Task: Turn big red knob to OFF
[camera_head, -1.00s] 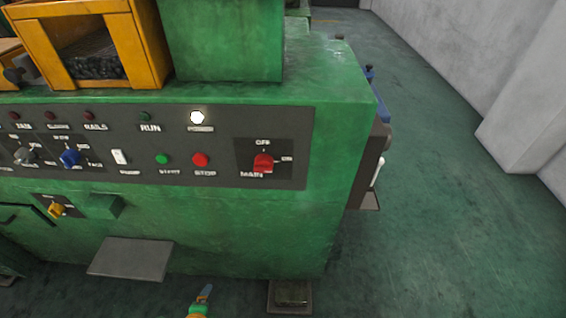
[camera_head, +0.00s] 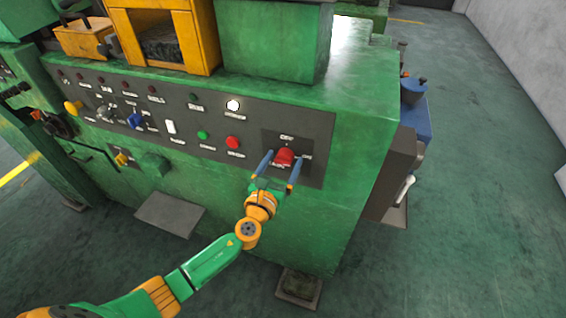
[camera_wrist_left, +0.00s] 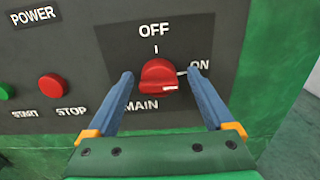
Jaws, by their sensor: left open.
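The big red knob (camera_head: 284,157) sits on the dark panel at the right end of the green machine, with OFF above it, ON to its right and MAIN below. In the left wrist view the red knob (camera_wrist_left: 158,76) has its white pointer mark toward the right, near ON. My left gripper (camera_head: 279,170) is open in front of it. In the left wrist view its blue fingers (camera_wrist_left: 160,84) stand on either side of the knob, with a visible gap on the left; whether the right finger touches cannot be told. My right gripper is not in view.
A red STOP button (camera_head: 233,142) and a green START button (camera_head: 203,135) lie left of the knob. A lit white POWER lamp (camera_head: 233,105) is above them. A grey plate (camera_head: 170,213) juts out low on the machine. Open floor lies to the right.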

